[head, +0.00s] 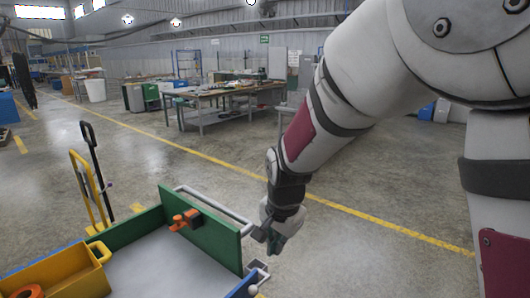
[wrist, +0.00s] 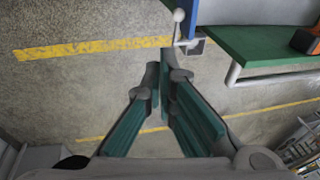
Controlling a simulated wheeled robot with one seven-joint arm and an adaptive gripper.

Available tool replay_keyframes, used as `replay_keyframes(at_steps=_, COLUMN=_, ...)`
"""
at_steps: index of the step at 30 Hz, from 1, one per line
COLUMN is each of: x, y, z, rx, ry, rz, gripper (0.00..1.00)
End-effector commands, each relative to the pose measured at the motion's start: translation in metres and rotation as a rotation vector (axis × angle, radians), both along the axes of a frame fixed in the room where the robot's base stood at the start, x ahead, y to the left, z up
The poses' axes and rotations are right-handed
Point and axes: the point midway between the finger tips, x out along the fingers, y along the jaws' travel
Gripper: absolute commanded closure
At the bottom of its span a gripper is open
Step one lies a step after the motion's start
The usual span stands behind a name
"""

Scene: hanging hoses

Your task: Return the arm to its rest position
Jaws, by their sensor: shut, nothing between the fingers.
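My gripper (head: 275,241) hangs at the end of my arm in the head view, pointing down beside the near right end of a cart's green panel (head: 215,238). In the wrist view its green-padded fingers (wrist: 160,78) converge at the tips, with nothing seen between them. The green panel (wrist: 265,45) and a blue panel (wrist: 188,18) of the cart also show there, close beyond the fingertips. I cannot tell whether the gripper touches the cart. My arm is bent and extends down from the upper right of the head view.
The cart's grey deck (head: 165,262) carries a yellow bin (head: 65,277). An orange clamp-like item (head: 185,220) is on the green panel. A hand truck (head: 92,190) stands behind. A workbench (head: 215,103) is farther back. The floor (head: 370,185) right of the gripper is open.

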Motion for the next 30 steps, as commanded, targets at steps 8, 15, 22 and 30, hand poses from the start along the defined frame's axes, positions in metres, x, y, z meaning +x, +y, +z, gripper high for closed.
replay_keyframes(at_steps=8, x=-0.056, y=-0.064, z=0.082, rx=0.015, ry=-0.068, rz=0.184, gripper=1.00)
replay_keyframes(at_steps=15, x=-0.119, y=-0.111, z=0.127, rx=-0.044, ry=-0.149, rz=0.351, gripper=1.00)
replay_keyframes(at_steps=22, x=-0.184, y=-0.145, z=0.148, rx=-0.161, ry=-0.216, rz=0.499, gripper=1.00)
replay_keyframes(at_steps=30, x=-0.230, y=-0.163, z=0.150, rx=-0.278, ry=-0.240, rz=0.602, gripper=1.00)
